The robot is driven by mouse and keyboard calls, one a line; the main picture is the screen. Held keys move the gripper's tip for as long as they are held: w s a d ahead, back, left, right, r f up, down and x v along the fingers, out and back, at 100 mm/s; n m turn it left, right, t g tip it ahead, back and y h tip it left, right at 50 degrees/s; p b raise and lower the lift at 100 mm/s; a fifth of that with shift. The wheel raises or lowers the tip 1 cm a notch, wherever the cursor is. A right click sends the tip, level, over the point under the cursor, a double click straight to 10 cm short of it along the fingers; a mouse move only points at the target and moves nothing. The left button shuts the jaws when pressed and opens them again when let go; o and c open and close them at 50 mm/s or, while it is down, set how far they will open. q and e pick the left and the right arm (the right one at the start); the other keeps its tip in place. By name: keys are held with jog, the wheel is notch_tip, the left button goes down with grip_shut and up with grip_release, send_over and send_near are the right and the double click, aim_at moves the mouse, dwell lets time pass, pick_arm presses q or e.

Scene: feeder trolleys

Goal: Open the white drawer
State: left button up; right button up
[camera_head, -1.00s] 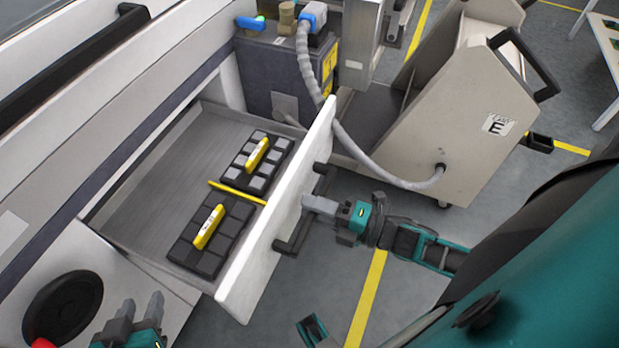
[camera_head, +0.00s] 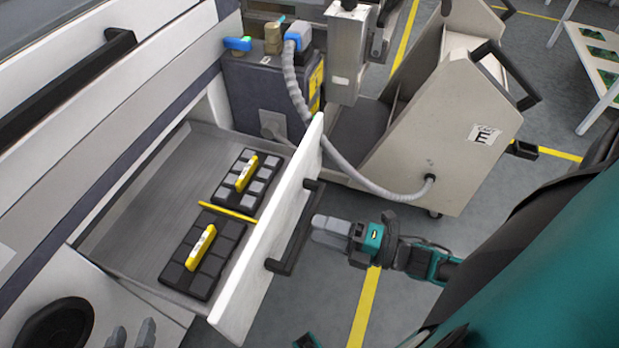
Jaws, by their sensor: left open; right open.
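The white drawer (camera_head: 262,262) stands pulled out from the white cabinet, and its inside shows. Its dark bar handle (camera_head: 292,238) is on the outer face of the drawer front. My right gripper (camera_head: 318,231) is just to the right of the handle, with a small gap between fingertips and bar, and holds nothing. My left gripper (camera_head: 131,338) shows only its fingertips at the bottom left edge; they are apart and empty, in front of the cabinet.
In the drawer lie two dark trays with yellow handles (camera_head: 246,174) (camera_head: 201,247) and a yellow divider (camera_head: 227,213). A beige trolley (camera_head: 440,130) marked E stands behind, with a grey hose (camera_head: 350,178) hanging between.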

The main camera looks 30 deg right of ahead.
pick_arm(q)
jog(key=shift+d+r, duration=0.1)
jog(key=shift+r, duration=0.1)
pick_arm(e)
jog(key=v, duration=0.9)
pick_arm(q)
jog(key=shift+f, duration=0.1)
